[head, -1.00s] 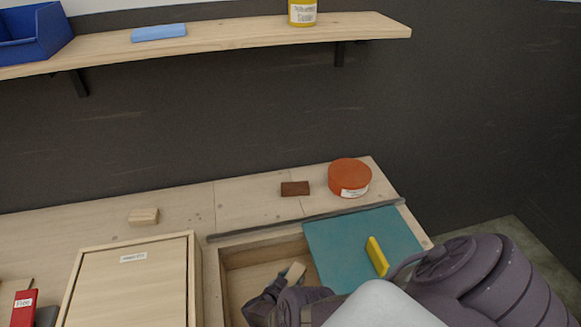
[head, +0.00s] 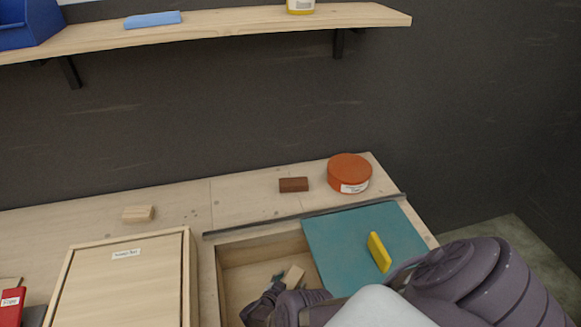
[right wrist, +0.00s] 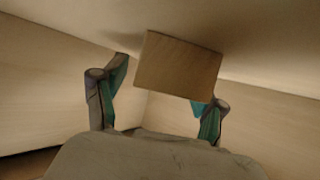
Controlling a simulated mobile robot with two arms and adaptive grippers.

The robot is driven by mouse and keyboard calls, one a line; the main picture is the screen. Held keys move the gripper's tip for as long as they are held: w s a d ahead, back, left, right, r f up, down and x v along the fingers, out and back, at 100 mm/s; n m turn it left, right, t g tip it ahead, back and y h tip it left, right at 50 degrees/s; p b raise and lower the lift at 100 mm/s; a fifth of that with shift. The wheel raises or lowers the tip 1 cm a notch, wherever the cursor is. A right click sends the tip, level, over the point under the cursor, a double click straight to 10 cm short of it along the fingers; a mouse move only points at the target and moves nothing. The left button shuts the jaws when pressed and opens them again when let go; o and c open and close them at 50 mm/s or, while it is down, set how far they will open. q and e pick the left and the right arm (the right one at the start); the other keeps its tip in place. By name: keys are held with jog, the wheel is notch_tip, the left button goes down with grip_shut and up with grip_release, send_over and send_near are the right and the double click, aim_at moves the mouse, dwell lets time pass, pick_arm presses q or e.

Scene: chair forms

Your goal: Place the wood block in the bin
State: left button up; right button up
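A light wood block (head: 293,275) is inside the open wooden bin (head: 235,256) sunk in the bench. My right gripper (head: 280,281) reaches down into the bin at the block. In the right wrist view the block (right wrist: 178,66) is tilted and overlaps the right fingertip. A gap shows between the block and the left finger, so the gripper (right wrist: 160,95) looks open around it. I cannot tell whether the block touches the right finger or the bin floor. My left gripper is not in view.
A teal panel (head: 340,240) with a yellow handle (head: 378,252) lies right of the opening. A lidded box (head: 120,285) is left of it. Behind are another light block (head: 139,214), a brown block (head: 294,185) and an orange tin (head: 349,170). A shelf (head: 230,24) runs above.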

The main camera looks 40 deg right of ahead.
jog(key=shift+a+r+p, duration=0.15)
jog(key=shift+r+p, duration=0.15)
jog(key=shift+p, duration=0.1)
jog(key=p+v, duration=0.3)
jog(key=v, duration=0.4)
jog(key=shift+s+a+p, duration=0.1)
jog(key=shift+p, duration=0.2)
jog(key=shift+f, duration=0.1)
